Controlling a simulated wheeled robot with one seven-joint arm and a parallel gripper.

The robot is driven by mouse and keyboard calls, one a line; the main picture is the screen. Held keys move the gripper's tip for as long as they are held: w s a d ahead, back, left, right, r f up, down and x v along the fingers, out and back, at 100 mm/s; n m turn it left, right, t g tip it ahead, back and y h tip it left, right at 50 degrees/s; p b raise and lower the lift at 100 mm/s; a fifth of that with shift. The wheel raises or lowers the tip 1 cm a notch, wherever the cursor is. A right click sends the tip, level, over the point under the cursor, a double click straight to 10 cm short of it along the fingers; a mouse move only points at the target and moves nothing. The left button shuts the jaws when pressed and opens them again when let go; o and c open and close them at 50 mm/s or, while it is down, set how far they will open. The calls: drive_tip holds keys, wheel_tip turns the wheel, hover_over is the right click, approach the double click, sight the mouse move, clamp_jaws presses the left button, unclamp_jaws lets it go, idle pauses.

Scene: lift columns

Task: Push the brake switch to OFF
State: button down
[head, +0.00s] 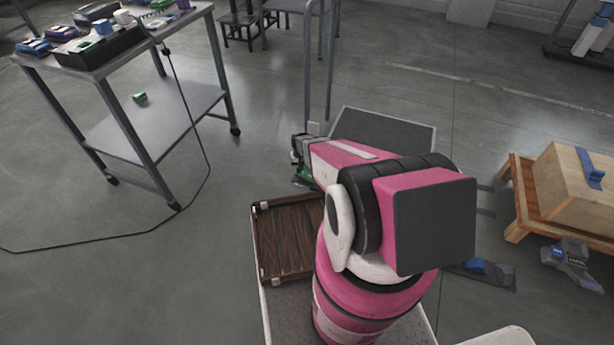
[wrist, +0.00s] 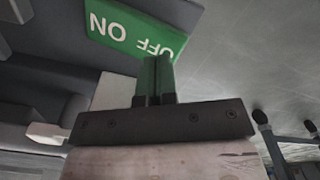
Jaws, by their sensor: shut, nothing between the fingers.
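A green label (wrist: 112,27) reading ON and OFF is upside down at the top of the wrist view, on a dark panel (wrist: 55,20). OFF is at its right end. My gripper (wrist: 157,68) is shut and empty, its dark green fingertips overlapping or just below the OFF end in the picture. Whether they touch anything cannot be told. A pale block (wrist: 114,88) is just left of the fingers; I cannot tell if it is the brake switch. In the head view my gripper (head: 303,178) is largely hidden behind my pink arm, and the switch cannot be made out.
A grey wheeled table (head: 160,105) with boxes and tools stands at the left, its cable trailing on the floor. A brown wooden tray (head: 285,240) lies beside my arm. A wooden box (head: 570,185) on a low stand is at the right.

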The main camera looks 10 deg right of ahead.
drive_tip(key=shift+f, duration=1.4)
idle(0.8)
drive_tip(key=shift+r, duration=3.55)
drive_tip(key=s+r, duration=0.6)
drive_tip(key=r, duration=0.5)
drive_tip(key=s+r, duration=0.7)
drive_tip(key=r, duration=0.4)
drive_tip(key=s+r, duration=0.7)
drive_tip(key=r, duration=0.5)
drive_tip(key=shift+s+n, duration=0.2)
drive_tip(key=shift+n, duration=0.2)
